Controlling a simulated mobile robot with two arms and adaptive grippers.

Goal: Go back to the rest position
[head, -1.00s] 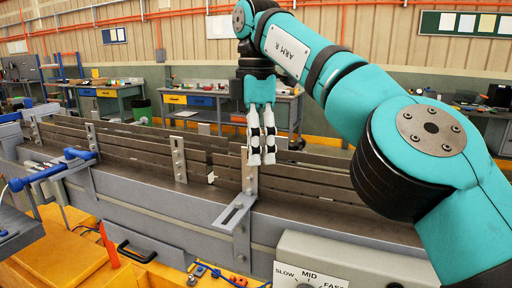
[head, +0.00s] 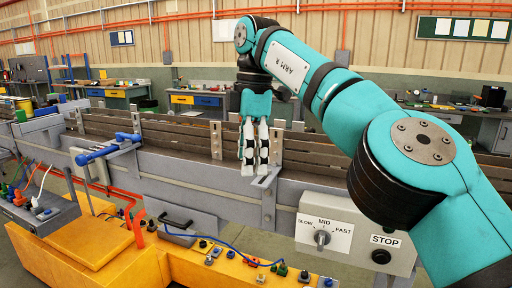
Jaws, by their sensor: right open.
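My right arm, teal with black joints, comes in from the right. Its right gripper (head: 255,158) points down in front of the grey conveyor with dark rails (head: 330,160). The gripper is open and empty, its two white and black fingers a little apart. Its tips overlap a grey metal bracket (head: 268,183) on the conveyor's near side in the picture; I cannot tell whether they touch. My left gripper is not in view.
A control box (head: 350,233) with a speed knob and STOP button hangs below the conveyor, right of centre. A yellow base (head: 80,245) with cables and plugs fills the lower left. Blue handles (head: 103,150) stick out at left. Workbenches (head: 195,100) stand behind.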

